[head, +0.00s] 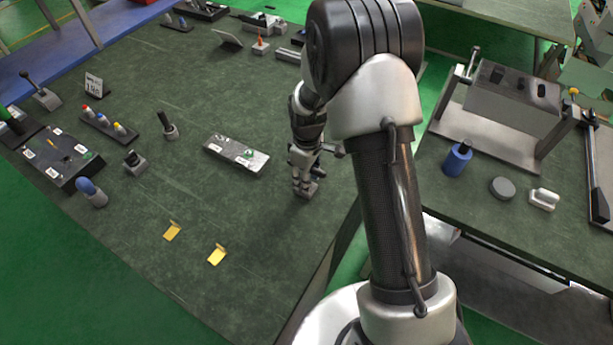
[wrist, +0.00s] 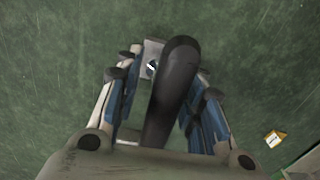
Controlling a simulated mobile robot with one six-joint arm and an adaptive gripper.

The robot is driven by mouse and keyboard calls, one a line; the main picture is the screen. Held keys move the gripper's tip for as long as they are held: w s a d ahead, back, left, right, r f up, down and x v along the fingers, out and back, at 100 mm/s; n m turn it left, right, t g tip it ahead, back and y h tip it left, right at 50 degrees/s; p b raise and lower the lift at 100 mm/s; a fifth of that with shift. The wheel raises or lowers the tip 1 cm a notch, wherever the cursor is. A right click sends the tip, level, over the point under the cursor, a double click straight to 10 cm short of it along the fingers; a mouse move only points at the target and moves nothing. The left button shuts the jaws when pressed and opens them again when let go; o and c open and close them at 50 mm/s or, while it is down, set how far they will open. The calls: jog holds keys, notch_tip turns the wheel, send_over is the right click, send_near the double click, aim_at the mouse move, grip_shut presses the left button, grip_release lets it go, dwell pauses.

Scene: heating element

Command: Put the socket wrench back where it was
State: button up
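My gripper (head: 304,176) is low over the right side of the green table, its fingers pointing down. In the wrist view, my gripper (wrist: 166,80) has its fingers spread on both sides of a thick black handle (wrist: 173,88), with gaps showing between handle and fingers. The handle rises from a small grey block (wrist: 152,52), which shows under the gripper in the head view (head: 308,188). This may be the socket wrench in its holder; its lower end is hidden. Another black-handled tool (head: 166,124) stands in a grey block further left.
A grey tray (head: 236,154) lies left of the gripper. A rack with coloured-top parts (head: 105,126) and a black case (head: 65,159) stand left. A second table at right holds a blue cylinder (head: 457,160).

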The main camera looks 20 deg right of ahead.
notch_tip(320, 180, up, 12)
jog(key=p, duration=0.3)
jog(key=shift+d, duration=0.1)
jog(key=s+r+m+t, duration=0.1)
jog(key=s+r+m, duration=0.1)
jog(key=s+r, duration=0.45)
jog(key=s+r+m+t, duration=0.1)
jog(key=s+r+m, duration=0.15)
jog(key=r, duration=0.65)
jog(key=s+r+m+t, duration=0.1)
jog(key=s+r+m, duration=0.1)
jog(key=s, duration=0.6)
jog(key=s+r+m+t, duration=0.1)
jog(key=s+r+m, duration=0.2)
jog(key=s, duration=0.6)
jog(key=shift+t, duration=0.4)
